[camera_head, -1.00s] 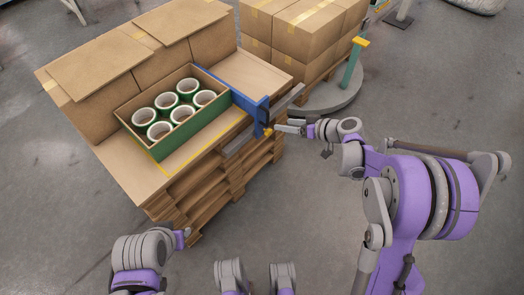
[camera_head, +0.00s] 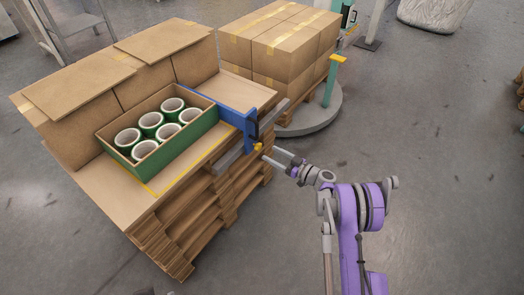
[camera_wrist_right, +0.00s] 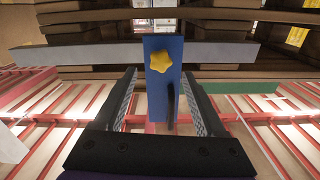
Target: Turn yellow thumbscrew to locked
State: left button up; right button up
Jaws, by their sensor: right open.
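The yellow thumbscrew (camera_head: 258,147) sits on the end of the blue clamp bracket (camera_head: 239,116) at the pallet's right edge. In the right wrist view the thumbscrew (camera_wrist_right: 160,61) is a star-shaped knob on a blue plate (camera_wrist_right: 161,101). My right gripper (camera_head: 271,155) is open, its fingers pointing at the thumbscrew. In the right wrist view the two dark fingers (camera_wrist_right: 166,93) are spread wide, with the knob beyond them and roughly centred, not between the pads. Whether it is locked cannot be told. My left gripper is not in view.
A green-sided box (camera_head: 178,146) of several tape rolls stands on the pallet stack, with cardboard boxes behind. A grey bar (camera_head: 228,160) runs along the pallet edge beside the bracket. A round grey base with a teal post (camera_head: 331,85) stands behind. Floor at the right is clear.

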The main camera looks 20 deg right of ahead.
aim_at(260, 148)
jog(key=x, duration=0.5)
jog(key=shift+w+a+b, duration=0.15)
jog(key=shift+b, duration=0.15)
grip_shut()
